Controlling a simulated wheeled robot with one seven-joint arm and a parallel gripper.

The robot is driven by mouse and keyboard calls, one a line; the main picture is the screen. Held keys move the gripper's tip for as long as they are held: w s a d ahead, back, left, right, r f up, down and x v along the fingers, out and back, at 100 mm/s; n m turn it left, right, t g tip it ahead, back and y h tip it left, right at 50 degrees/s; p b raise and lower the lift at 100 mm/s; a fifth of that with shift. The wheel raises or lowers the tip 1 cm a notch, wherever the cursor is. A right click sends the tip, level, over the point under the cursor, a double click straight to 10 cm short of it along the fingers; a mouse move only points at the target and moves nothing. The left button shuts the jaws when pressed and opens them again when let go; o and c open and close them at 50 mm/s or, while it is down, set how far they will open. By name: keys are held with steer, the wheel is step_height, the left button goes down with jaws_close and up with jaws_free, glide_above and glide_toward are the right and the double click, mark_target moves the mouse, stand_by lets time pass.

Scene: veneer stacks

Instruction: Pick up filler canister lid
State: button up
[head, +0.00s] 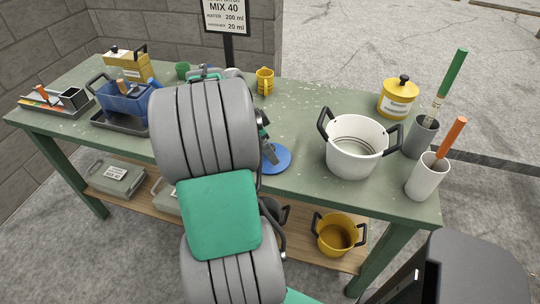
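A round yellow canister (396,104) with a pale label stands at the back right of the green table. Its yellow lid (402,86) with a black knob sits on top; I cannot read the label to confirm that this is the filler canister. My arm fills the middle of the view and hides much of the table behind it. Part of what looks like my gripper (267,145) shows at the arm's right side, above a blue disc (275,158), well left of the canister. Its fingers are mostly hidden, so I cannot tell whether they are open or what they hold.
A white pot (355,150) with black handles stands in front of the canister. Grey (423,138) and white (428,178) cups hold upright handled tools at right. A blue bin (128,105) and yellow box (130,68) are at left.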

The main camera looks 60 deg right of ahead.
steer(key=shift+x, duration=1.05)
steer(key=shift+c, duration=0.5)
steer(key=c, duration=1.3)
steer(key=shift+r, duration=0.1)
steer(key=shift+c, duration=0.2)
